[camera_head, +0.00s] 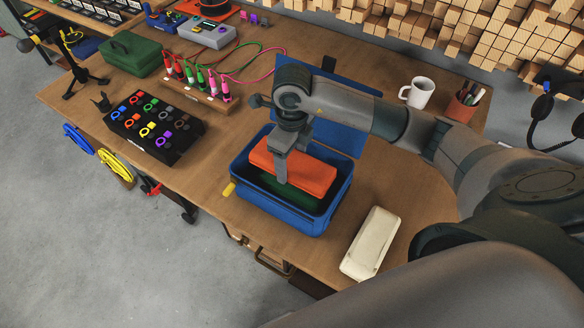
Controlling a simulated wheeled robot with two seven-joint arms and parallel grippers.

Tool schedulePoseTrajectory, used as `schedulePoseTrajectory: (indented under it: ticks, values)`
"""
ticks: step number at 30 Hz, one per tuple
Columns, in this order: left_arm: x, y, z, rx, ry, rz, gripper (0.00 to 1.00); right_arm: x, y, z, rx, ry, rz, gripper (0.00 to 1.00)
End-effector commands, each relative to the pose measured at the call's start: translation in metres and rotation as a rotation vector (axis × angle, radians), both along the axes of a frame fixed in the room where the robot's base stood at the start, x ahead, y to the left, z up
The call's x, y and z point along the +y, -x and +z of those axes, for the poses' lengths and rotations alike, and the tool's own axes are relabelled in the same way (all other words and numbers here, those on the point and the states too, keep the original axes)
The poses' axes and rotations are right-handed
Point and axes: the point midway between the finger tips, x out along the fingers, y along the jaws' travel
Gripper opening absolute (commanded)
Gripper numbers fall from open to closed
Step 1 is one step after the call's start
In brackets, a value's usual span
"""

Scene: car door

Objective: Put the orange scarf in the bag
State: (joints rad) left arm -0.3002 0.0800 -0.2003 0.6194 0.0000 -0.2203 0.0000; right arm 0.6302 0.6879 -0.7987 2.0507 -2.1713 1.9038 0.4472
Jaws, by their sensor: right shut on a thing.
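The orange scarf (310,175) looks like a folded, flat orange block. It is at the mouth of the open blue bag (290,222), a box-shaped container with its blue lid (342,140) raised behind it. My right gripper (281,178) reaches down from above and is shut on the orange scarf near its left part. A dark green folded item (285,192) lies in the bag under the scarf. I cannot tell whether the scarf rests on it or hangs just above. My left gripper is not in view.
A cream case (371,242) lies right of the bag. A white mug (418,92) and a pen cup (462,102) stand at the back right. A black tray of coloured rings (152,127), a green box (132,53) and a cable rack (198,90) are on the left.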

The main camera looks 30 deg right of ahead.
Motion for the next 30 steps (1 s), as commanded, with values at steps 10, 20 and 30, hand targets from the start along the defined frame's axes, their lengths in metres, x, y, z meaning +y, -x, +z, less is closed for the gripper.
schedulePoseTrajectory:
  ticks: [10,20,30]
  values:
    - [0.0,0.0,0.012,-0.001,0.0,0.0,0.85,0.0,0.002,-0.021,0.005,-0.001,-0.001,0.4]
    - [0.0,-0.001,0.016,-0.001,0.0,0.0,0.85,0.0,0.0,-0.04,-0.001,-0.001,0.0,0.4]
    - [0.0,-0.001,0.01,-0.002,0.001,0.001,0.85,0.0,0.0,-0.046,0.0,0.0,0.0,0.4]
